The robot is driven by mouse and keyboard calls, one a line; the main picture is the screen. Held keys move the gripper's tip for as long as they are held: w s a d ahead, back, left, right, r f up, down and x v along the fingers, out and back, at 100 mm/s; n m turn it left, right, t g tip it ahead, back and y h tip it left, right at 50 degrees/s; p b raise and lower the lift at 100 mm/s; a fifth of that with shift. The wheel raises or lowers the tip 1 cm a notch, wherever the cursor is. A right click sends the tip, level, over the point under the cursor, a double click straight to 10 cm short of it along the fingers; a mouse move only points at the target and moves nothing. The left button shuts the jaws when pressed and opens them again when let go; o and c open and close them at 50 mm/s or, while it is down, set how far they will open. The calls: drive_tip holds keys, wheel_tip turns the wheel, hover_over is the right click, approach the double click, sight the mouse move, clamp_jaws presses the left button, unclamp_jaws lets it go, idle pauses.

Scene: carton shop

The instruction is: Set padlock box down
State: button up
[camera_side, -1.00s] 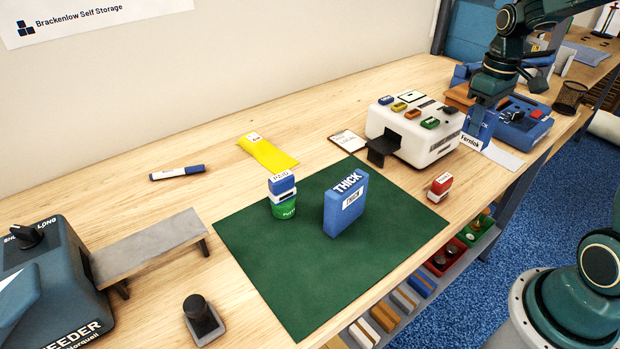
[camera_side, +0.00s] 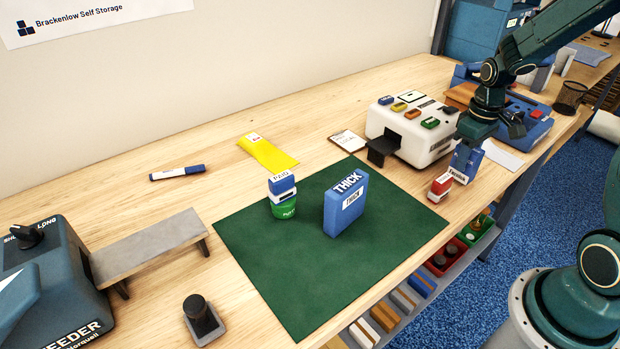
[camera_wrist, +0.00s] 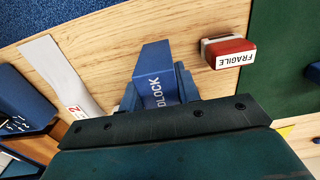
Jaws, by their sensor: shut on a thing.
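The padlock box (camera_side: 464,164) is a small blue carton with white lettering on its side. My gripper (camera_side: 476,148) is shut on it and holds it by its upper part.
A red FRAGILE stamp (camera_side: 440,184) stands just left of the box; it also shows in the wrist view (camera_wrist: 227,52). A white strip (camera_side: 503,154) lies to the right. The white machine (camera_side: 415,132) is behind.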

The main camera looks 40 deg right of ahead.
drive_tip(key=shift+f, duration=0.65)
drive_tip(key=shift+f, duration=0.15)
drive_tip(key=o, duration=1.1)
drive_tip(key=shift+r, duration=0.2)
wheel_tip(320, 180, up, 12)
